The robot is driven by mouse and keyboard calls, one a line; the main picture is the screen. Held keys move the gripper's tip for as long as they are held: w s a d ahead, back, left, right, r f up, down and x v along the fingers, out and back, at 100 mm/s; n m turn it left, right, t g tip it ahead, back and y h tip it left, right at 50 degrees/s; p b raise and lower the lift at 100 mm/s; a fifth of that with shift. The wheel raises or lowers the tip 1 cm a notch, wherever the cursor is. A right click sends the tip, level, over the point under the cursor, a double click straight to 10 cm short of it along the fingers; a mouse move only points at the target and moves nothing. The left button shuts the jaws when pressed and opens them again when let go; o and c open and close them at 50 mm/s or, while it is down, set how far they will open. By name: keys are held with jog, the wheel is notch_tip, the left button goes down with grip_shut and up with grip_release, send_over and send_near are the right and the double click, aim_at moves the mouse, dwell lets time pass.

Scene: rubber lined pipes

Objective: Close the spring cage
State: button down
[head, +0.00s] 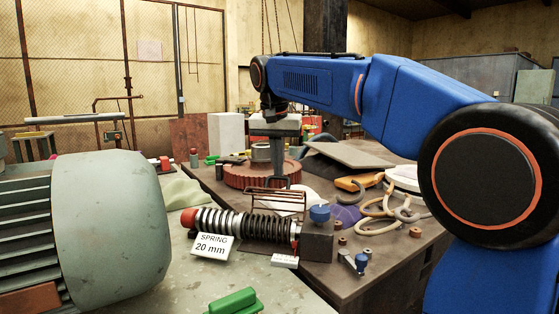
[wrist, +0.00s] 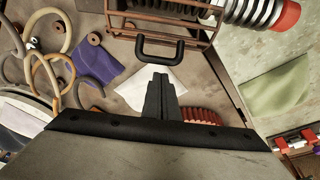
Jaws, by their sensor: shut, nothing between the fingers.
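The spring cage (head: 275,200) is a frame of thin brown bars. It stands raised behind and above the dark coil spring (head: 262,227), so it looks open. In the wrist view the cage (wrist: 191,34) is at the top, with a black U-shaped handle (wrist: 160,48) on its near side. The spring (wrist: 252,10) and its red end lie at the top right. My gripper (wrist: 159,80) is shut and empty, its fingertips just below the handle in the picture. Whether they touch it I cannot tell. In the head view the fingers are small beside the cage.
A "SPRING 20 mm" card (head: 212,246) stands before the spring. A large green-grey motor (head: 105,225) fills the left. Rings (head: 380,218) and a purple cloth (wrist: 98,75) lie on the bench.

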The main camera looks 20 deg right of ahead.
aim_at(269, 193)
jog(key=shift+s+a, duration=0.3)
jog(key=shift+s, duration=0.25)
jog(key=shift+s+a+r+t+h, duration=0.15)
jog(key=shift+s+a+t+h, duration=0.1)
jog(key=shift+s+a+t, duration=0.3)
jog(key=shift+s+a+r+t+h, duration=0.15)
jog(key=shift+s+a+t+h, duration=0.1)
jog(key=shift+s+t, duration=0.35)
jog(key=s+a+t+h, duration=0.1)
jog(key=s, duration=0.1)
jog(key=s+a+t+h, duration=0.1)
jog(key=s+t, duration=0.1)
jog(key=s+a+f+t+h, duration=0.1)
jog(key=s+t, duration=0.1)
jog(key=shift+s+a+f, duration=0.1)
jog(key=shift+s+a, duration=0.2)
jog(key=shift+s, duration=0.1)
jog(key=s, duration=0.1)
jog(key=a+f+t+h, duration=0.1)
jog(key=s+f+t, duration=0.1)
jog(key=shift+s+a+t, duration=0.25)
jog(key=shift+s, duration=0.1)
jog(key=shift+s+a+f, duration=0.2)
jog(key=shift+s+f, duration=0.15)
jog(key=shift+s, duration=0.05)
jog(key=shift+r, duration=0.1)
